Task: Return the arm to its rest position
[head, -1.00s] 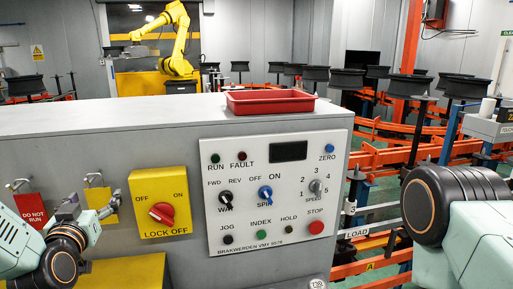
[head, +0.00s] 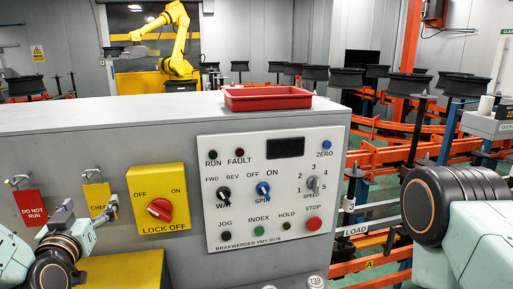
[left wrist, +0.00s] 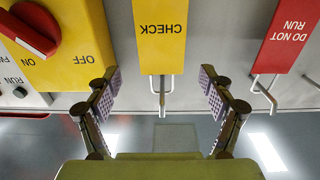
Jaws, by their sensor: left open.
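My left gripper (head: 88,226) is at the lower left of the head view, in front of the grey console near the yellow CHECK tag (head: 97,198). It is open. In the left wrist view its two fingers (left wrist: 160,88) stand wide apart, with the CHECK tag (left wrist: 161,35) in the gap beyond them; nothing is held. That tag hangs on a metal hook. My right arm shows at the right edge of the head view, but its gripper is out of view.
The console (head: 90,135) carries a yellow lock-off plate (head: 145,190) with a red knob, and a white control panel (head: 235,180). A red DO NOT RUN tag (head: 30,207) hangs at the left. A red tray (head: 268,98) sits on top. Orange racks stand behind at right.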

